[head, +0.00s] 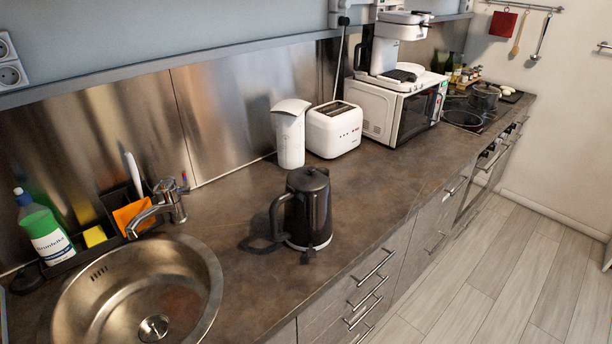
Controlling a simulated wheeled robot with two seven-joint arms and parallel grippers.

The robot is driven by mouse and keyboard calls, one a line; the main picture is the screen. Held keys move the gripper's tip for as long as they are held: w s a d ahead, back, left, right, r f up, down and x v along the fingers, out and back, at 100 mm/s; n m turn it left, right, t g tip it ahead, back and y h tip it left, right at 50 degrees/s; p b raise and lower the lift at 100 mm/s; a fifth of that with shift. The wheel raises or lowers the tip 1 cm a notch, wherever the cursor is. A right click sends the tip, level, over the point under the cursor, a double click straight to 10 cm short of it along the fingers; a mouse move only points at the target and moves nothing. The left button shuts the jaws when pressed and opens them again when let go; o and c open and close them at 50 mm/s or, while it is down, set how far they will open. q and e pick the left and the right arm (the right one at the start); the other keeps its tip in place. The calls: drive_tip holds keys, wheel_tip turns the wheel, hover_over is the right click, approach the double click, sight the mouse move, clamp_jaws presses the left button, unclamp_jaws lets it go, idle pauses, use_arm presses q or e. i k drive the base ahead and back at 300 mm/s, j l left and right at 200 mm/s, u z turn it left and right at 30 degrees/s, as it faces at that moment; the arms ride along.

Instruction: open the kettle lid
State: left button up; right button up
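A black kettle (310,212) stands upright on the brown countertop, right of the sink and near the counter's front edge. Its handle (279,217) is on the left side of the body. Its dark lid (307,179) is on top and looks closed. A small dark part sticks out low at the kettle's front. Neither of my grippers shows in the head view.
A round steel sink (213,290) with a tap (165,205) lies at the left. A white dispenser (290,137), a white toaster (335,130) and a microwave (375,108) stand behind the kettle. The counter right of the kettle (385,190) is clear.

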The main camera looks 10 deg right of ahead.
sight(304, 178)
drive_tip(key=i+l+u, duration=0.25)
drive_tip(key=l, duration=0.4)
drive_tip(key=l+u, duration=0.2)
drive_tip(key=l, duration=0.45)
